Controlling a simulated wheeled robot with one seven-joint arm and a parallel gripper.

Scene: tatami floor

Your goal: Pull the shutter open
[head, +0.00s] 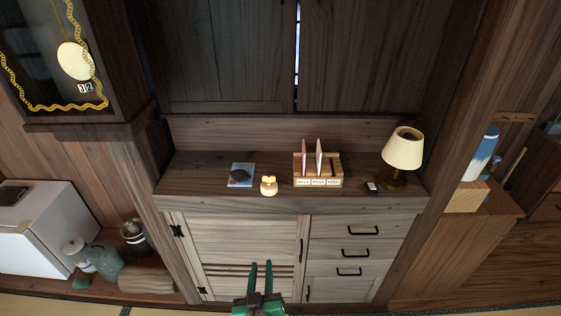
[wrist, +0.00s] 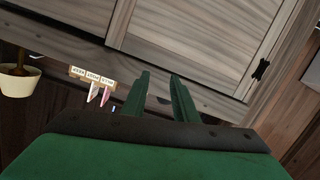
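The shutter shows in the head view as two tall dark wooden panels, a left panel (head: 235,55) and a right panel (head: 370,55), above the cabinet top. A narrow bright gap runs between them at the upper middle. My gripper (head: 261,264) is low in front of the cabinet, well below and apart from the shutter. Its two green fingers stand apart with nothing between them. The wrist view also shows my gripper (wrist: 160,76) open and empty, facing the cabinet; I cannot make out the shutter there.
A clock case (head: 75,116) juts out at left. Drawers with black handles (head: 362,231) are below.

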